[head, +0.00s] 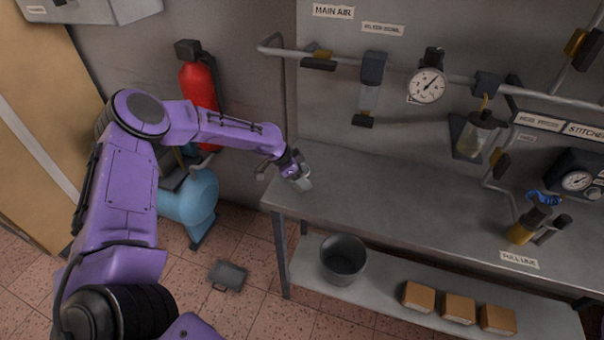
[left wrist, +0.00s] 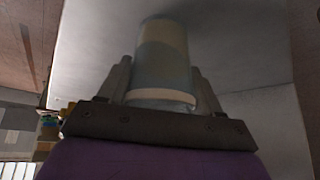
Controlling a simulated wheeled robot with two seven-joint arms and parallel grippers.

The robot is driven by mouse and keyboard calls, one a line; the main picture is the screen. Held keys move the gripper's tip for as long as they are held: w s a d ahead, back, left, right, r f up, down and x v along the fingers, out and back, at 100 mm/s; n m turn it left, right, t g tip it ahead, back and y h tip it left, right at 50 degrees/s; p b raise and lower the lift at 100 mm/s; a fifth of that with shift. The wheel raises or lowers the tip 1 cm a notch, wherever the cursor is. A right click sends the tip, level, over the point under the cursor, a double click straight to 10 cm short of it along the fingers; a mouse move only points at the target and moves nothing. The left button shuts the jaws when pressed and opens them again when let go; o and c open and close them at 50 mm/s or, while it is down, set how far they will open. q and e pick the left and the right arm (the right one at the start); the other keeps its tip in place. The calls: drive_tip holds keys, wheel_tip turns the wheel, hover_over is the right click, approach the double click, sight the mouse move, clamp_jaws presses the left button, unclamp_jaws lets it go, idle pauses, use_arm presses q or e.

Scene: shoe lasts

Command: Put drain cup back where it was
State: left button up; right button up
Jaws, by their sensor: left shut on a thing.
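The drain cup is a small pale, translucent cup (head: 303,181) at the left end of the grey bench (head: 400,205) in the head view. In the left wrist view the cup (left wrist: 163,60) stands between both fingers, with a pale band near its end by the palm. My left gripper (head: 296,172) is shut on the cup, near the bench's left edge. In the left wrist view my left gripper (left wrist: 162,90) has one finger on each side of the cup. I cannot tell whether the cup touches the bench. My right gripper is not in view.
A pipe with gauge (head: 427,85) and hanging filter bowls runs along the wall behind the bench. A valve with blue handle (head: 541,199) stands at the right. A bucket (head: 343,258) and several tan blocks (head: 459,308) are on the lower shelf. The bench middle is clear.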

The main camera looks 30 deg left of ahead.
use_arm(q)
drive_tip(key=shift+d+f, duration=0.1)
drive_tip(key=shift+f, duration=0.05)
drive_tip(key=o, duration=1.2)
drive_tip(key=shift+r, duration=0.35)
drive_tip(key=v, duration=1.1)
drive_tip(key=shift+s+r+b, duration=0.25)
drive_tip(key=shift+b, duration=0.1)
